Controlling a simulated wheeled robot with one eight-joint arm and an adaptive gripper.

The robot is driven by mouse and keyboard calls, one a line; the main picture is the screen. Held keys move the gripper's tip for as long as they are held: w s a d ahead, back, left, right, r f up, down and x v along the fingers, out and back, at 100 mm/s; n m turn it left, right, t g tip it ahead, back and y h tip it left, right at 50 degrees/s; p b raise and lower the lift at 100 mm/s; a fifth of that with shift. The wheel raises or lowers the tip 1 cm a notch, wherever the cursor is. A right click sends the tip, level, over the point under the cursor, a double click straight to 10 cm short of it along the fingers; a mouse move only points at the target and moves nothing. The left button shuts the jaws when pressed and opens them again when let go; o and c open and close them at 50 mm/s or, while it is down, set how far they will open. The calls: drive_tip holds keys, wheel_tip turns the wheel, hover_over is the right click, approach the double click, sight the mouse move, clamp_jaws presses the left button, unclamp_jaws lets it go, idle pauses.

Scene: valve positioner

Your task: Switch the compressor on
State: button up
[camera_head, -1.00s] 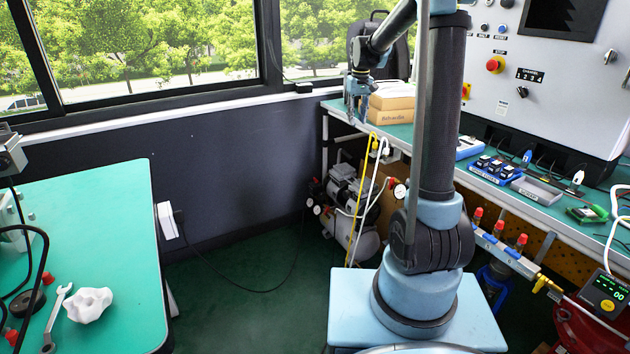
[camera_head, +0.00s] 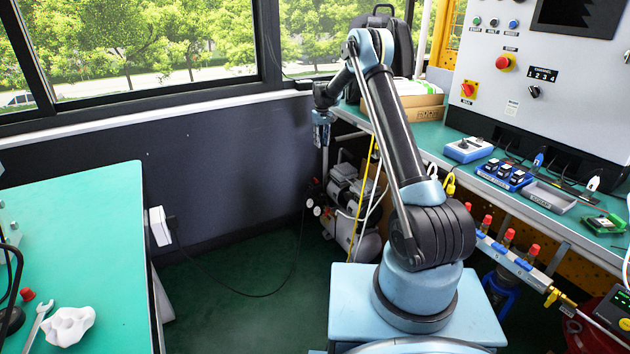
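The compressor (camera_head: 352,208) stands on the floor under the right-hand bench, grey and white with dark parts, with yellow and white hoses running up from it. My arm's column and base partly cover its right side. The compressor's switch cannot be made out.
A white wall box (camera_head: 160,226) with a plug and black cable is at the left. The green table (camera_head: 80,235) holds a wrench (camera_head: 38,322) and a crumpled white cloth (camera_head: 68,326). A control panel (camera_head: 535,85) stands on the right bench (camera_head: 430,135).

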hover_over(316, 182)
wheel_tip(316, 182, down, 6)
drive_tip(key=r, duration=0.1)
drive_tip(key=shift+n, duration=0.3)
drive_tip(key=f, duration=0.6)
drive_tip(key=w+f, duration=0.1)
drive_tip(key=f, duration=1.2)
drive_tip(key=shift+w+a, duration=0.1)
drive_tip(key=shift+w, duration=0.05)
clamp_jaws()
